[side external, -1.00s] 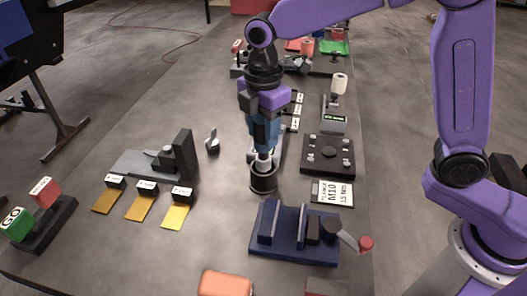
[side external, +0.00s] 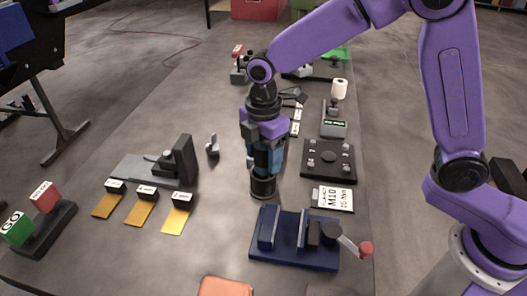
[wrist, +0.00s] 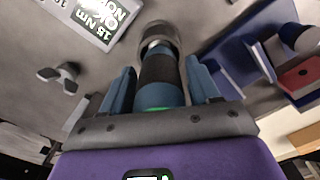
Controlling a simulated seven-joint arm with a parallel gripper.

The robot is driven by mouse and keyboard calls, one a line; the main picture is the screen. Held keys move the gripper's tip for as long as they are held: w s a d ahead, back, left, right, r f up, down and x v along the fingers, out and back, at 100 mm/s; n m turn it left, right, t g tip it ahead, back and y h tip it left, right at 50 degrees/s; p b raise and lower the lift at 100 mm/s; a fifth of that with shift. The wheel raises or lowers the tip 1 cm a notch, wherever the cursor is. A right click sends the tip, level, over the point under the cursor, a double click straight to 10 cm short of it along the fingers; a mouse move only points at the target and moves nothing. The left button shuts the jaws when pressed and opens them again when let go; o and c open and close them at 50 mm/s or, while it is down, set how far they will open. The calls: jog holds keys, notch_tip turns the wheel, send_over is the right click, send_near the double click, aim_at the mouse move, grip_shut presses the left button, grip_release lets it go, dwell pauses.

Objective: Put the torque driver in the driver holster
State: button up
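The torque driver has a dark body with a green band and stands upright. In the wrist view the driver (wrist: 160,75) runs between the two blue fingers of my gripper (wrist: 161,82), which sit close along both its sides. Its far end is inside the grey rim of the driver holster (wrist: 172,32). In the side view the holster is a short dark cup (side external: 264,188) on the table. My gripper (side external: 267,160) points straight down just above it. The fingers hide most of the driver there.
A blue fixture (side external: 293,253) with a red-knobbed lever (side external: 365,249) stands in front of the holster. A black plate (side external: 329,161) and the M10 card (side external: 333,198) lie to the right. A grey wingnut-shaped part (side external: 212,146) and a grey stand (side external: 178,160) are left.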

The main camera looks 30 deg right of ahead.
dwell(0.3)
notch_tip(320, 180, up, 12)
jog(key=shift+r, duration=0.15)
jog(key=s+d+f+m, duration=0.3)
jog(key=s+d, duration=0.6)
jog(key=s, duration=0.4)
jog(key=s+d+f+m, duration=0.4)
jog(key=s+d+f, duration=0.1)
jog(key=s+d, duration=0.5)
jog(key=s, duration=0.2)
jog(key=shift+s+f, duration=0.35)
jog(key=shift+s, duration=0.05)
dwell(0.4)
